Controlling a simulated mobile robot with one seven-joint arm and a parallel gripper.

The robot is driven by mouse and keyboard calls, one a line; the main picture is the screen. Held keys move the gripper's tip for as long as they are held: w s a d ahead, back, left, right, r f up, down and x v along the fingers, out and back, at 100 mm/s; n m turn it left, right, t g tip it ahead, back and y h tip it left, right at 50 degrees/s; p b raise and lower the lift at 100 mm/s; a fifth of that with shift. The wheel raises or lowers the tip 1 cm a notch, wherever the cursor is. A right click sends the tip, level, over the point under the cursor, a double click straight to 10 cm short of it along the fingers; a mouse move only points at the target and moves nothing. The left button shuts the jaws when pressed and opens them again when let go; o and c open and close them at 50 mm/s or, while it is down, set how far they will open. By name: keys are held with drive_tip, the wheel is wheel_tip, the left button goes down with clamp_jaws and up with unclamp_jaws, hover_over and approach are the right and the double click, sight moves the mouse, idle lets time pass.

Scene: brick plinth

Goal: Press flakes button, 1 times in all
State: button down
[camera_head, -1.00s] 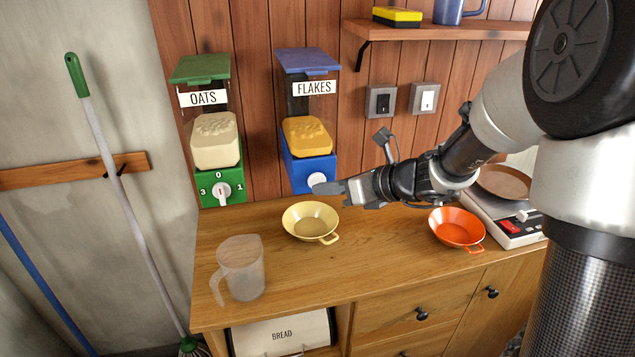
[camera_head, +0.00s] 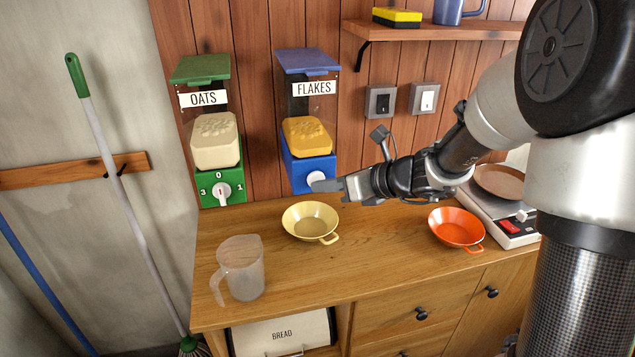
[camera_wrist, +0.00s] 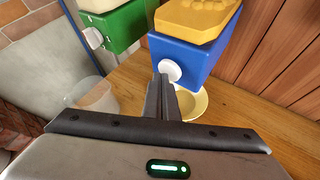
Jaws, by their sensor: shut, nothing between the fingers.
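The flakes dispenser (camera_head: 308,172) is a blue box under a clear bin of yellow flakes, fixed to the wood wall and labelled FLAKES. Its round white button (camera_head: 316,178) faces out from the blue base; in the wrist view the button (camera_wrist: 170,70) sits just beyond my fingertips. My gripper (camera_head: 318,186) is shut and empty, its tip at the button's lower right edge in the head view. In the wrist view the gripper (camera_wrist: 162,82) points at the button's lower left part. I cannot tell whether the tip touches it. A yellow bowl (camera_head: 311,228) stands on the counter below.
The oats dispenser (camera_head: 221,187) with a green base and white dial is to the left. A clear jug (camera_head: 241,272), an orange bowl (camera_head: 456,240) and a scale (camera_head: 514,228) stand on the counter. The counter's middle is clear.

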drive_tip(key=shift+w+a, duration=0.1)
drive_tip(key=shift+w, duration=0.15)
drive_tip(key=shift+s, duration=0.1)
idle(0.5)
drive_tip(key=shift+s+d, duration=0.2)
drive_tip(key=shift+s, duration=0.35)
drive_tip(key=shift+s+d, duration=0.15)
drive_tip(key=shift+s, duration=0.4)
drive_tip(key=s, duration=0.2)
drive_tip(key=s+d, duration=0.1)
drive_tip(key=s, duration=0.1)
drive_tip(key=shift+s+d+b, duration=0.2)
drive_tip(key=shift+s+b, duration=0.15)
drive_tip(key=shift+s, duration=0.05)
